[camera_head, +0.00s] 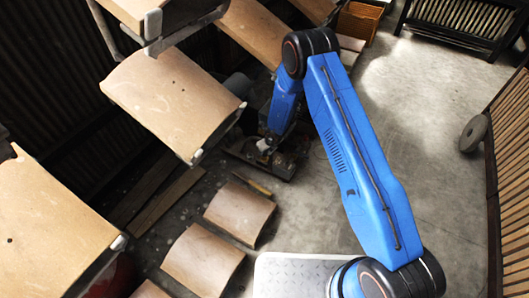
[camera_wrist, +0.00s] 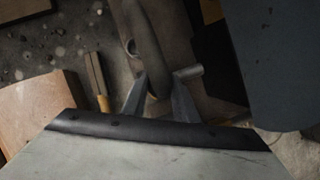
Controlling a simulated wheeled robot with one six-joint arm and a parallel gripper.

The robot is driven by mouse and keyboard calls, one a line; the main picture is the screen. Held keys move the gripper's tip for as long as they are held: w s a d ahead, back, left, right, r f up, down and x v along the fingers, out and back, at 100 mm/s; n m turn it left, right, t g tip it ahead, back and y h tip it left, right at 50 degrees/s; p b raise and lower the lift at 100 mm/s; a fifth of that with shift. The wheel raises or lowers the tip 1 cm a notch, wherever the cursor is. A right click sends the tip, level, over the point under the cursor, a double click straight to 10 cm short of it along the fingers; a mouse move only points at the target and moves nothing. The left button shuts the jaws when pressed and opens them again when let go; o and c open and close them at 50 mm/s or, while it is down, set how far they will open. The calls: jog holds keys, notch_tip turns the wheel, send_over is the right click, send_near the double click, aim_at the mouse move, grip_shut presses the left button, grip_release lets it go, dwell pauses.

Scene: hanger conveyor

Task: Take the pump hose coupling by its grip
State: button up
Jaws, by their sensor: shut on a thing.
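My gripper (camera_wrist: 158,98) reaches down in the wrist view, its two grey fingers on either side of a dark, rounded bar that looks like the grip of the pump hose coupling (camera_wrist: 156,82). The fingers are shut on it. A short pale metal cylinder (camera_wrist: 188,73) sticks out beside the right finger. A thick grey-brown curved tube (camera_wrist: 146,35) runs up from the grip. In the head view my gripper (camera_head: 265,150) is low, at a dark machine (camera_head: 285,163) on the floor; the coupling is too small and hidden to make out there.
Tan curved panels hang from hangers on the left, one of them close to my arm (camera_head: 170,100). More panels (camera_head: 240,210) lie on the floor. A wooden-handled tool (camera_wrist: 97,82) lies left of the gripper. The concrete floor (camera_head: 430,120) on the right is mostly clear.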

jog(key=shift+r, duration=4.75)
